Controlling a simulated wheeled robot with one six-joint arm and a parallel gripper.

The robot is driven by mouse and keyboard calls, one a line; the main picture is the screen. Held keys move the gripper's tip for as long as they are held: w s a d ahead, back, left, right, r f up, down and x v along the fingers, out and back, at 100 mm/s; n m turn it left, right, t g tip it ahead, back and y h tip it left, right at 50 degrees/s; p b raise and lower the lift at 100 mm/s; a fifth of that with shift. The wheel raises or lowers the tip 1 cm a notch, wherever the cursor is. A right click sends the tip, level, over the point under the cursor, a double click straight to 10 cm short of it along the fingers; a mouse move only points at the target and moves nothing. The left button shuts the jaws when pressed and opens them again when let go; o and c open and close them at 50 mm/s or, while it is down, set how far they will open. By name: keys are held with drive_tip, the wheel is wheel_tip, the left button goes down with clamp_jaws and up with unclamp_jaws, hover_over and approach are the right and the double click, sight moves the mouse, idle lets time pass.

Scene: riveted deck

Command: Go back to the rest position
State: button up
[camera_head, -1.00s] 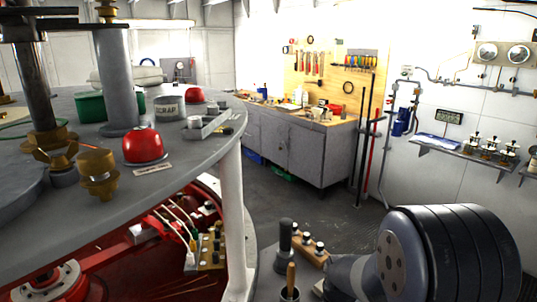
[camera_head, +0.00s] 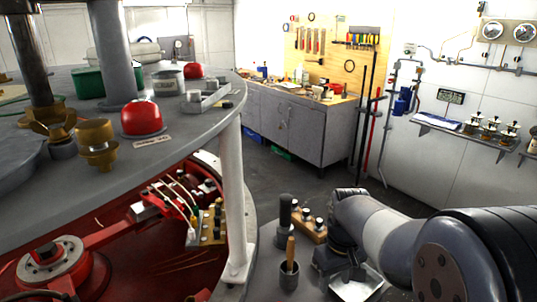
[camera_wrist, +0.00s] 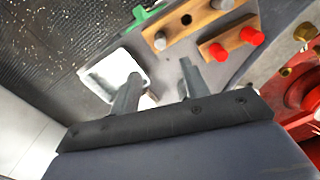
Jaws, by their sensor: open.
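My gripper (camera_wrist: 160,74) shows in the wrist view, its two dark grey fingers spread apart with nothing clearly held between them. The left finger overlaps the edge of a white tray (camera_wrist: 104,73) in that view. In the head view my arm reaches in from the lower right, bent down over a grey ledge. The white tray (camera_head: 356,288) lies below my wrist there, partly hidden. The fingertips cannot be made out in the head view.
Beside the tray are a wooden block with pegs (camera_head: 309,229), a dark upright cylinder (camera_head: 285,222) and a cup with a wooden handle (camera_head: 289,275). A round grey table (camera_head: 190,135) with red domes stands left. A workbench (camera_head: 300,130) stands behind open floor.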

wheel_tip(320, 180, down, 11)
drive_tip(key=shift+r, duration=0.15)
wheel_tip(320, 180, up, 7)
drive_tip(key=p, duration=0.6)
drive_tip(key=shift+r, duration=0.2)
drive_tip(key=shift+r+p, duration=0.4)
drive_tip(key=shift+r, duration=0.1)
